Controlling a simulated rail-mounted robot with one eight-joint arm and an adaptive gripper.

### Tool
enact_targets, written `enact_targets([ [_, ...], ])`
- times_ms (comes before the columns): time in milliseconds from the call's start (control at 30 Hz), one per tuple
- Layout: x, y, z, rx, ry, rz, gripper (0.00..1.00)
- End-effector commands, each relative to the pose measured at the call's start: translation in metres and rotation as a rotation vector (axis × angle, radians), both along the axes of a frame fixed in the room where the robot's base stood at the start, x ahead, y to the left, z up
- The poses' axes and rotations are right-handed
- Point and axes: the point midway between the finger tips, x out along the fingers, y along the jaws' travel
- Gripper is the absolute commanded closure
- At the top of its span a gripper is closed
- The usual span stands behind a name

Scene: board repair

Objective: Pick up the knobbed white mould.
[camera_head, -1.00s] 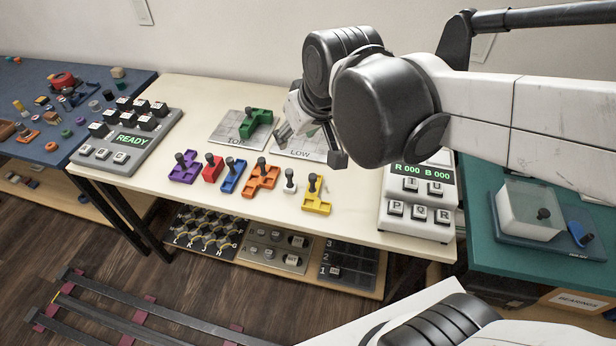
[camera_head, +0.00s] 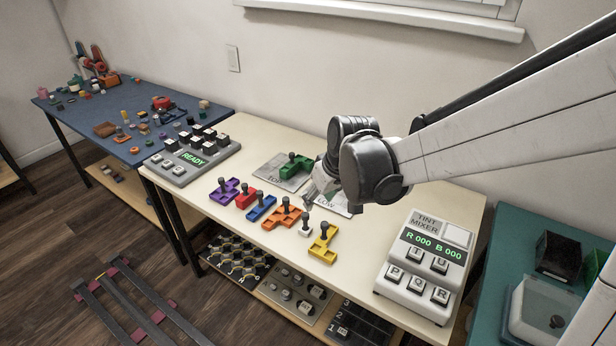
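The knobbed white mould (camera_head: 305,231) is a small white block with a dark knob on top. It stands upright near the front edge of the cream table, between an orange mould (camera_head: 279,220) and a yellow mould (camera_head: 321,250). My gripper (camera_head: 309,203) is above the table, just behind the white mould in the picture. It appears apart from the mould, with nothing visibly held. My wrist and the small size of the fingers hide whether they are open or shut.
Purple (camera_head: 222,192), red (camera_head: 246,199) and blue (camera_head: 261,208) moulds stand left in the row. A green mould (camera_head: 294,168) sits on the TOP plate (camera_head: 272,173) behind. The tint mixer (camera_head: 422,270) stands right; the READY keypad (camera_head: 187,168) is left.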

Motion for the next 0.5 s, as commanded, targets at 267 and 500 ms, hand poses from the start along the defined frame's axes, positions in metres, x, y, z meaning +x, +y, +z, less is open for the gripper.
enact_targets([
  [267, 0.013, 0.008, -0.035, 0.000, 0.000, 0.001, 0.60],
  [500, 0.024, 0.015, -0.066, -0.001, -0.001, 0.001, 0.60],
])
